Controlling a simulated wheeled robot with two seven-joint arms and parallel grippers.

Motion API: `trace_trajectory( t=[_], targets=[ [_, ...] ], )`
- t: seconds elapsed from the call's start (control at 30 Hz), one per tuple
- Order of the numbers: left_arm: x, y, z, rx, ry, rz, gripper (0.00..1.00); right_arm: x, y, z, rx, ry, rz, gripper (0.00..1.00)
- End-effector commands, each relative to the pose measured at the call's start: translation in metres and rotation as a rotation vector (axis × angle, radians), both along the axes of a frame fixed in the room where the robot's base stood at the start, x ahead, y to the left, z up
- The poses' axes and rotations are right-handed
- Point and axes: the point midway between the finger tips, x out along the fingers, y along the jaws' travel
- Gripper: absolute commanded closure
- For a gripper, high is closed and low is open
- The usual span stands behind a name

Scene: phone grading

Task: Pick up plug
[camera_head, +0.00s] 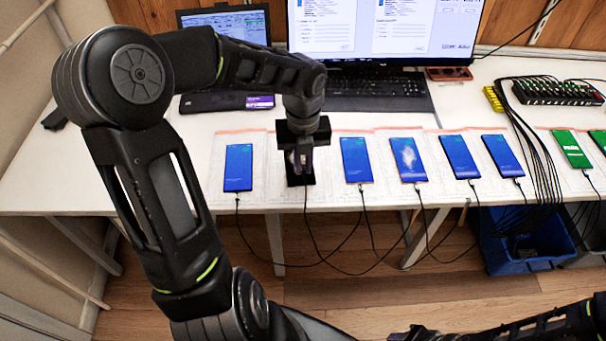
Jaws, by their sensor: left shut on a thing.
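My left gripper (302,166) is over the row of phones, pointing down at the near end of a dark phone (297,181). It is shut on a plug, which its fingers mostly hide. A thin dark cable (305,200) runs down from the fingers over the table's front edge. I cannot tell whether the plug touches the phone. Blue-screened phones (239,168) lie to the left and, as another phone (356,160) shows, to the right, with cables at their near ends. Part of my right arm shows at the bottom right, but its gripper does not.
A monitor (385,35), a keyboard (362,88) and a laptop (225,22) stand behind the phones. Green-screened phones (571,148) and a black hub (556,93) with many cables are at the right. A blue bin (520,262) is under the table. Loose cables hang in front.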

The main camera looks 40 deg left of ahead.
Motion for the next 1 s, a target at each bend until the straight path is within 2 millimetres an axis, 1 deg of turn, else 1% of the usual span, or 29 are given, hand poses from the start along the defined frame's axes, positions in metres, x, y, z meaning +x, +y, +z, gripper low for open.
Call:
trace_trajectory(
  t=[0.03,0.1,0.2,1.0],
  targets=[
    [0.001,0.001,0.008,0.003,-0.003,0.001,1.00,0.000,0.000,0.001,0.000,0.000,0.000,0.64],
    [0.001,0.000,0.014,0.001,-0.001,0.000,1.00,0.000,0.000,0.001,0.000,0.000,0.000,0.64],
    [0.000,0.000,0.018,0.000,-0.001,0.000,1.00,0.000,0.000,0.001,0.000,0.000,0.000,0.64],
    [0.000,0.000,0.018,0.000,0.000,0.000,1.00,0.000,0.000,0.001,0.000,0.000,0.000,0.64]
  ],
)
